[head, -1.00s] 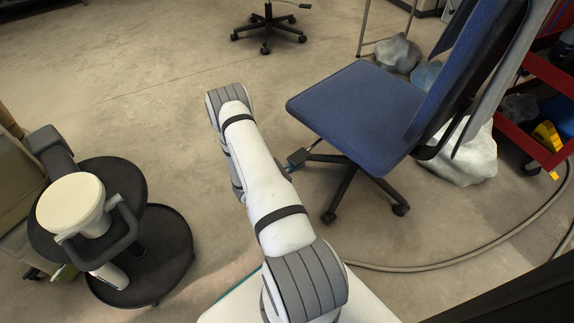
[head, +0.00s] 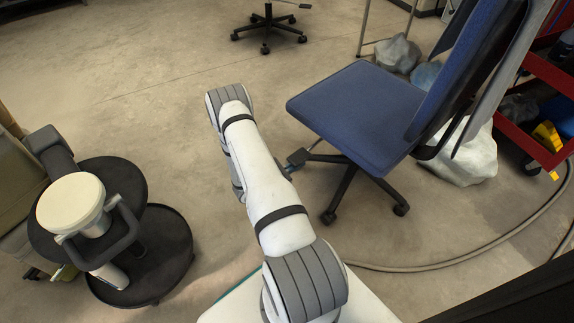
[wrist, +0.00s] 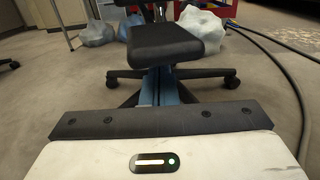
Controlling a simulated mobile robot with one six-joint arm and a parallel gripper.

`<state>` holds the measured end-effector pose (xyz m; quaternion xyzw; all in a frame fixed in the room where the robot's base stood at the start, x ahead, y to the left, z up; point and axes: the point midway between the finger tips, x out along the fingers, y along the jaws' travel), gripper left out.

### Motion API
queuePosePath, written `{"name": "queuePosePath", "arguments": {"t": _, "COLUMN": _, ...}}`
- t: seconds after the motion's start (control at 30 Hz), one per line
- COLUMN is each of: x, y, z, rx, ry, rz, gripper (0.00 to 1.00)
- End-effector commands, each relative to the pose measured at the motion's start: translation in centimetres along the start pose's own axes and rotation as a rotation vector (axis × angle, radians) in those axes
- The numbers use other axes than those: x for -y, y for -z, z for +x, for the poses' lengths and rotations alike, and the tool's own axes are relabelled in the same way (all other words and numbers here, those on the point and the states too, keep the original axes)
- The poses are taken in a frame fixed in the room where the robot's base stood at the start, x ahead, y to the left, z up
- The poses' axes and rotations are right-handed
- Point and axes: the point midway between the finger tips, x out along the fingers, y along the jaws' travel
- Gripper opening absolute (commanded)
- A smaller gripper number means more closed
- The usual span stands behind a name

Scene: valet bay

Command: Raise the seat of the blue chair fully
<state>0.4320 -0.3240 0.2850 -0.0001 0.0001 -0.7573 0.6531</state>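The blue chair (head: 356,112) stands right of my arm in the head view, its seat level and its back at the right. A dark lever paddle (head: 297,157) sticks out below the seat's near left side. In the wrist view the dark paddle (wrist: 165,42) fills the upper middle, close ahead. My gripper's blue fingers (wrist: 161,88) lie side by side and look shut, with nothing seen between them. Their tips are under the paddle and hidden by it, so I cannot tell whether they touch. In the head view my forearm hides most of my gripper.
The chair's base (wrist: 231,79) with castors stands behind the paddle. Wrapped lumps (head: 470,150) and a red cart (head: 540,115) are behind the chair. A hose (head: 480,255) curves over the floor at right. A black round stand (head: 165,255) is at left. The middle floor is clear.

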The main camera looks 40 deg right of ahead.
Motion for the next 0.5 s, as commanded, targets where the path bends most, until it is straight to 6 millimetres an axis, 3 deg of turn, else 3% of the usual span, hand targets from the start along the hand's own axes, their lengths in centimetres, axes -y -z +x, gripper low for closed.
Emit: {"name": "queuePosePath", "arguments": {"t": 0.5, "x": 0.0, "y": -2.0, "z": 0.0, "rx": 0.0, "ry": 0.0, "rz": 0.0, "gripper": 0.0}}
